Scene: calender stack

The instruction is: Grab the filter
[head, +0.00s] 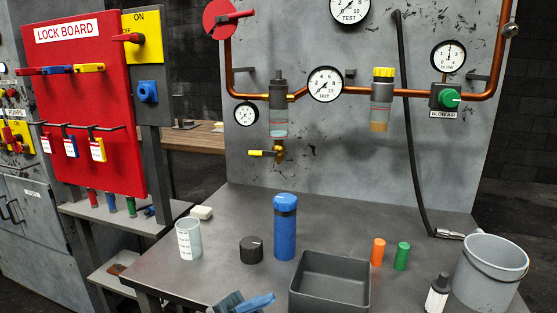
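No part is labelled as a filter, so I cannot tell for certain which one it is. On the wall panel, a clear bowl unit with a yellow top (381,100) hangs in the copper pipe line, with amber contents low in the bowl. A second bowl unit with a dark top (278,105) hangs to its left. On the table stand a blue capped canister (285,230), an orange cylinder (378,252) and a green cylinder (402,256), all upright. I make out neither gripper in the head view.
A grey open tray (330,256), bucket (490,268), black round knob-like part (251,249), clear cup (188,240) and small bottle (437,292) crowd the table (200,270). A blue-grey item (245,303) is cut off below. A red lock board (85,110) stands left.

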